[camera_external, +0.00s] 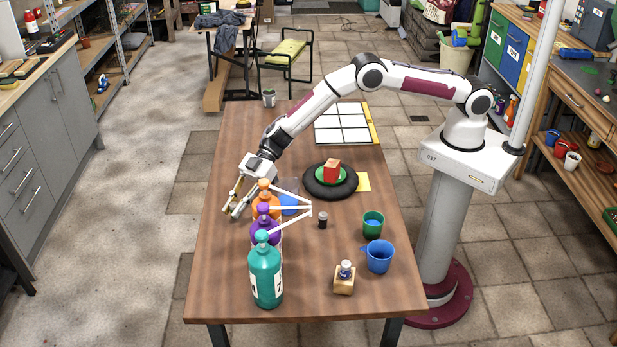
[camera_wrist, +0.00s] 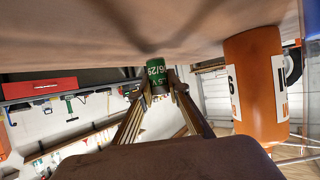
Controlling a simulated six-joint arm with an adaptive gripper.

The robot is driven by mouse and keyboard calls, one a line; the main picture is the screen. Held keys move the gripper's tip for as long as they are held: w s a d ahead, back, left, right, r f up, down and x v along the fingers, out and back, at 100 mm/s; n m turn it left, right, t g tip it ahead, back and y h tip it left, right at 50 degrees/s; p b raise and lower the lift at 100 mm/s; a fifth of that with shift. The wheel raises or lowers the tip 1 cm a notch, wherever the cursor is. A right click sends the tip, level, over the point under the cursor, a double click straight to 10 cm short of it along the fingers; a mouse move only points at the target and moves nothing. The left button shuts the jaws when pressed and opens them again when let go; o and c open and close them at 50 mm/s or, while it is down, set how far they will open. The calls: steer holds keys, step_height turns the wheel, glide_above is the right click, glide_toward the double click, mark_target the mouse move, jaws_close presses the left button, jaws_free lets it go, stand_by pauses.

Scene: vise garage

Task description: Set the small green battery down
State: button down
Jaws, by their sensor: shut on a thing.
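The small green battery (camera_wrist: 157,76) shows in the wrist view, with white lettering on its side. It is between the two fingertips of my gripper (camera_wrist: 160,90), which is shut on it. The battery's far end is close to the brown table surface; I cannot tell whether it touches. In the external view my gripper (camera_external: 233,208) is low over the left edge of the wooden table (camera_external: 225,280), just left of the orange bottle (camera_external: 266,207). The battery cannot be made out there. The orange bottle also stands right of the battery in the wrist view (camera_wrist: 256,85).
Purple (camera_external: 265,233) and teal (camera_external: 265,275) pump bottles stand in front of the orange one. A small dark cylinder (camera_external: 322,221), green cup (camera_external: 372,225), blue mug (camera_external: 378,257) and black disc (camera_external: 312,183) with a red block (camera_external: 332,171) are to the right.

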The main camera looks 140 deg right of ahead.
steer(key=shift+f, duration=0.55)
steer(key=shift+f, duration=0.15)
steer(key=c, duration=1.9)
jaws_free()
steer(key=shift+v, duration=6.05)
